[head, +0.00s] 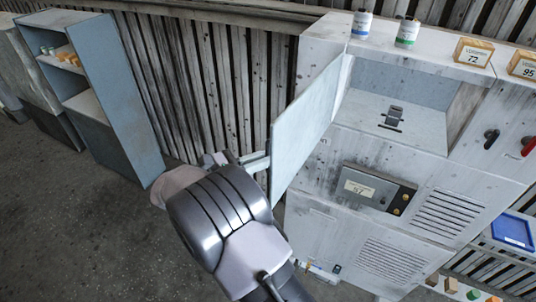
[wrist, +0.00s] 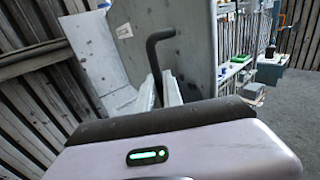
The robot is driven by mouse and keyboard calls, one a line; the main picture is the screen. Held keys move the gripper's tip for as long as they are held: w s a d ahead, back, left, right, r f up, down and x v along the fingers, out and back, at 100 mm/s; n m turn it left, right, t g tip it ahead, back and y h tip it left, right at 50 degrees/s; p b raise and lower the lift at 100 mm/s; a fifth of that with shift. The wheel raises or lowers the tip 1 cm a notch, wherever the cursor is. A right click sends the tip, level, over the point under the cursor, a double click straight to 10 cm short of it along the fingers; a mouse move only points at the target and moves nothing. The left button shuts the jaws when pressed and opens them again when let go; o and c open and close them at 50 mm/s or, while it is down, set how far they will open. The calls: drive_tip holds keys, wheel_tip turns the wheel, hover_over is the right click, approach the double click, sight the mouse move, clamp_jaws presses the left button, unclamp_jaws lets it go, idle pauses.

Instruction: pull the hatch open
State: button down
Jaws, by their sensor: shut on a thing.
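The hatch (head: 303,128) is a flat pale blue-grey door. In the head view it stands swung out to the left of the housing's upper opening, showing the recess. In the wrist view its grey face (wrist: 192,42) fills the upper middle, with a dark bent handle (wrist: 153,52) on it. My gripper (head: 258,161) is at the hatch's outer side in the head view, and my wrist partly hides it. In the wrist view its pale fingers (wrist: 160,92) are shut on the lower part of the handle. The exact contact is partly hidden by my gripper body.
The housing (head: 330,165) stands behind the hatch, with a small dark fitting (head: 393,117) in its open recess. Two small bottles (head: 407,32) and numbered blocks (head: 473,52) stand on top. A blue-grey shelf (head: 110,90) is at far left. Open floor (head: 80,220) lies between.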

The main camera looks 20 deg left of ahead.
drive_tip(key=shift+d, duration=0.1)
idle(0.3)
drive_tip(key=c, duration=1.8)
unclamp_jaws()
drive_tip(key=shift+w, duration=0.1)
drive_tip(key=shift+o, duration=0.2)
drive_tip(key=shift+w+d, duration=0.1)
drive_tip(key=b+v, duration=0.2)
drive_tip(key=v, duration=1.5)
